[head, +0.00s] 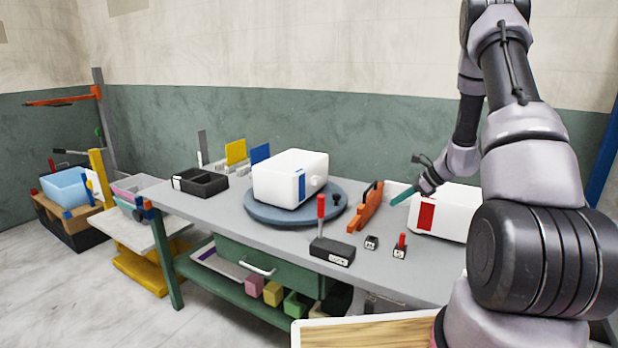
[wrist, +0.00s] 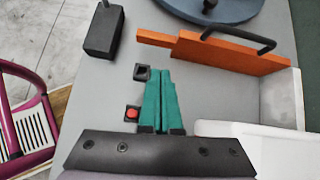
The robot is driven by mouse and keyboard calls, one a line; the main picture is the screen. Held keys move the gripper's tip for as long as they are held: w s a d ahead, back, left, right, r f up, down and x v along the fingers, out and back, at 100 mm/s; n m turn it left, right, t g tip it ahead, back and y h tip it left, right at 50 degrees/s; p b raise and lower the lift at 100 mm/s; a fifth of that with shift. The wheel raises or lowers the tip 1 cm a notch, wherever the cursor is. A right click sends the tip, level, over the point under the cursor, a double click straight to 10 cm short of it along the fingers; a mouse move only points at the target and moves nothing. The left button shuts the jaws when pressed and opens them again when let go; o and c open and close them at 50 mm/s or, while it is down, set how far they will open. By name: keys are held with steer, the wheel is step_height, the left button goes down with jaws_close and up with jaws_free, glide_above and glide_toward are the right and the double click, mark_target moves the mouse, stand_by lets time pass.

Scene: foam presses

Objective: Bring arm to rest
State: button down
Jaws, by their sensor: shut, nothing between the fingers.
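My gripper (head: 402,198) is raised above the right part of the grey workbench (head: 225,199). Its teal fingers are together and hold nothing; they also show in the wrist view (wrist: 159,102), pointing down over the bench. In the head view the gripper is between the orange handled piece (head: 366,207) and the white box with a red mark (head: 447,214). My arm reaches in from the right side of the picture. I cannot tell the exact height of the fingertips above the bench.
A white box with a blue mark (head: 285,180) stands on a round blue-grey turntable (head: 259,213). A black block with a red lever (head: 332,251) and two small black blocks, one with a red top (head: 400,247), sit near the front edge. A black tray (head: 200,182) is at the left.

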steer(key=s+a+r+n, duration=0.3)
steer(key=s+r, duration=0.1)
steer(key=r, duration=0.4)
steer(key=s+a+r+n+h, duration=0.1)
steer(key=s+a+r+n, duration=0.2)
steer(key=r, duration=0.4)
steer(key=s+a+r+n, duration=0.3)
steer(key=s+r+n, duration=0.1)
steer(key=r, duration=0.4)
steer(key=s+r+n+t+h, duration=0.1)
steer(key=s+r+n, duration=0.2)
steer(key=s, duration=0.3)
steer(key=s+r+n+h, duration=0.2)
steer(key=s+r+n, duration=0.1)
steer(key=s, duration=0.4)
steer(key=s+a+r+n+t+h, duration=0.1)
steer(key=s+r+n, duration=0.2)
steer(key=s+r, duration=0.2)
steer(key=shift+s+r+t, duration=0.15)
steer(key=shift+s+t, duration=0.15)
steer(key=shift+s, duration=0.8)
steer(key=shift+a, duration=0.2)
